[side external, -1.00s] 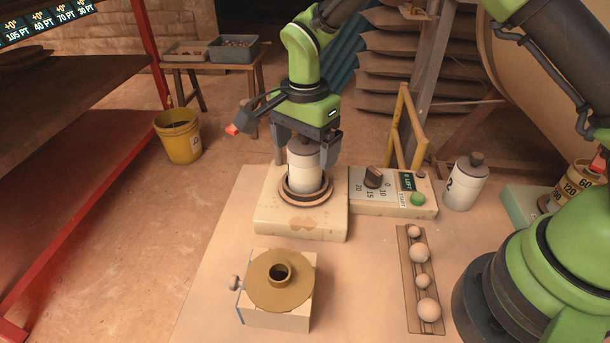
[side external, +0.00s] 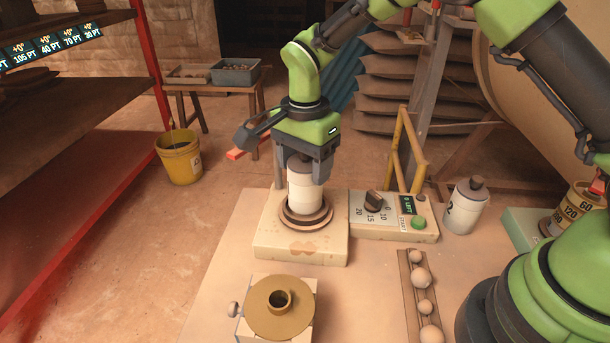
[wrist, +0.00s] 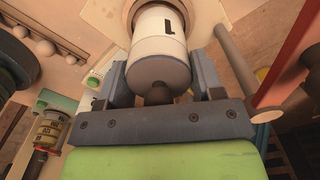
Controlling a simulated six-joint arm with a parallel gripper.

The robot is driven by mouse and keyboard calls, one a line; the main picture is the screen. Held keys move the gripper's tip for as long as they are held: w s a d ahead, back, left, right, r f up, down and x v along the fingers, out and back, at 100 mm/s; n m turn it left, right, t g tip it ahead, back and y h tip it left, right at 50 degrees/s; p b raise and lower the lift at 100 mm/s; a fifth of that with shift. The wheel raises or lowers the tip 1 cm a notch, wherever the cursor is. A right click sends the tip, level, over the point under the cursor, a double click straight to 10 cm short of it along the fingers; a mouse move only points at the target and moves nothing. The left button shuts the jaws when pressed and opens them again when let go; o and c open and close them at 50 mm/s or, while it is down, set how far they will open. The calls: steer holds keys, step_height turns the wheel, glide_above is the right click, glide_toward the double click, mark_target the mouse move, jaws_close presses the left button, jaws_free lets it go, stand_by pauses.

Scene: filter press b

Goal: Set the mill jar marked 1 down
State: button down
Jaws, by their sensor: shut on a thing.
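The white mill jar (side external: 301,192) with a dark lid stands upright between the fingers of my gripper (side external: 303,178). My gripper (wrist: 160,80) is shut on its upper part. In the wrist view the jar (wrist: 158,48) shows the black mark 1, and its lid knob points toward my gripper body. The jar's lower end is at the round ringed seat (side external: 326,214) on the cream mill base (side external: 300,248). I cannot tell whether it rests on the seat or is just above it.
The control box (side external: 395,218) with dial and green button adjoins the mill. Jar 2 (side external: 466,208) stands to its right, and a yellow guard frame (side external: 397,155) rises behind. A round brown plate (side external: 278,308) on a block and a rack of balls (side external: 419,290) stand in front.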

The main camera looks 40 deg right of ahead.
step_height(320, 180, up, 8)
steer(key=shift+f, duration=0.1)
steer(key=shift+s+r, duration=0.1)
steer(key=shift+r, duration=0.35)
steer(key=s+f+n, duration=0.4)
steer(key=s+n, duration=0.5)
steer(key=s, duration=0.5)
steer(key=shift+s+f, duration=0.15)
steer(key=shift+f, duration=1.6)
steer(key=shift+s+f, duration=0.15)
steer(key=shift+f, duration=1.65)
steer(key=shift+s+f, duration=0.15)
steer(key=shift+f, duration=1.6)
steer(key=shift+f, duration=0.1)
steer(key=shift+c, duration=1.3)
jaws_free()
